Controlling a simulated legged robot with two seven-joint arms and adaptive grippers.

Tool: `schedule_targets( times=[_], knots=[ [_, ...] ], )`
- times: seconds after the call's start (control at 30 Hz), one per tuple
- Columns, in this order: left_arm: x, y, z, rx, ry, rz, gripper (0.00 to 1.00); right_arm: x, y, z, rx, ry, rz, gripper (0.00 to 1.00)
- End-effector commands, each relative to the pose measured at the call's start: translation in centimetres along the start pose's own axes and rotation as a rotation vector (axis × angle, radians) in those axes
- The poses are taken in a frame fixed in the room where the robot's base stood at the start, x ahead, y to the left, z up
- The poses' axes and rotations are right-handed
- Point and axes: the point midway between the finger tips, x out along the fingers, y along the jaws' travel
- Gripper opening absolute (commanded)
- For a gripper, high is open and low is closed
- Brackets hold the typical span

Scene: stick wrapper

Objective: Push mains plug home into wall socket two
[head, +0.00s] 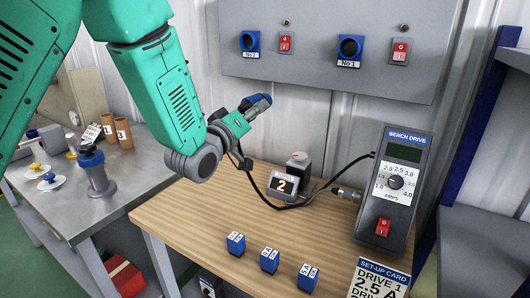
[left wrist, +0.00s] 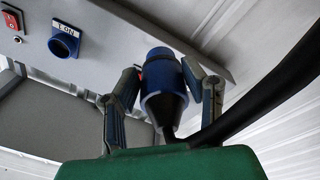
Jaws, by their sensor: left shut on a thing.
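My left gripper (head: 247,109) is shut on the blue and dark mains plug (head: 259,104), below the wall panel and apart from it. In the left wrist view the plug (left wrist: 162,82) sits between the two fingers, its blue end pointing away, with a black cable trailing. Two blue round sockets are on the panel: a left socket (head: 249,41) and a right socket (head: 350,47). One socket (left wrist: 64,42) shows left of the plug in the wrist view. My right gripper is not in view.
The grey wall panel (head: 300,75) carries red switches (head: 400,50) beside the sockets. The bench drive (head: 393,190) stands at the right, joined to the cable (head: 320,190). A number 2 sign (head: 282,184) and several blue blocks (head: 269,259) are on the wooden bench (head: 210,215).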

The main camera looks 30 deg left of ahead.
Motion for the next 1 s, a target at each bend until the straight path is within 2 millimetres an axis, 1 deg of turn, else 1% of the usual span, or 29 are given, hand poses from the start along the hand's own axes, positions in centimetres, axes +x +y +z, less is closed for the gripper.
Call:
schedule_targets(
  times=[0.03, 0.07, 0.1, 0.17, 0.2, 0.3, 0.4, 0.5, 0.57, 0.87, 1.0],
  knots=[
    [0.9, 0.1, -2.6, 0.037, 0.017, 0.005, 0.0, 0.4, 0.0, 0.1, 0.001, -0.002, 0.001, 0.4],
    [1.2, 0.0, -4.0, 0.057, 0.021, 0.003, 0.0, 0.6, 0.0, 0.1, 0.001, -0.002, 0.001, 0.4],
    [1.7, -0.1, -5.8, 0.083, 0.028, -0.003, 0.0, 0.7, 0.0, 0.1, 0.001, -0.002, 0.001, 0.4],
    [2.1, -0.2, -8.3, 0.117, 0.038, -0.014, 0.0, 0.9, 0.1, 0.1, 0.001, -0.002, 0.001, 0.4],
    [2.4, -0.3, -9.9, 0.138, 0.044, -0.021, 0.0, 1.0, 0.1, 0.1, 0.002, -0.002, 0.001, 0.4],
    [2.7, -0.7, -13.2, 0.176, 0.058, -0.042, 0.0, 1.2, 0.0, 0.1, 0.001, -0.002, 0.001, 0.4],
    [2.7, -0.8, -15.3, 0.203, 0.067, -0.059, 0.0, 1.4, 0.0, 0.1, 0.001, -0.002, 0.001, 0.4],
    [2.6, -0.8, -16.5, 0.216, 0.074, -0.069, 0.0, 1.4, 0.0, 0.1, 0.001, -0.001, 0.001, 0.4],
    [2.6, -0.8, -16.7, 0.22, 0.074, -0.072, 0.0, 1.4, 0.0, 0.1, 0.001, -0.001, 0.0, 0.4],
    [2.7, -0.4, -16.6, 0.224, 0.073, -0.071, 0.0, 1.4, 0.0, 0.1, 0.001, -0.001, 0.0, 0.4],
    [2.8, -0.3, -16.6, 0.222, 0.073, -0.071, 0.0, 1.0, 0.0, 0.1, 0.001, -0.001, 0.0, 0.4]
  ],
)
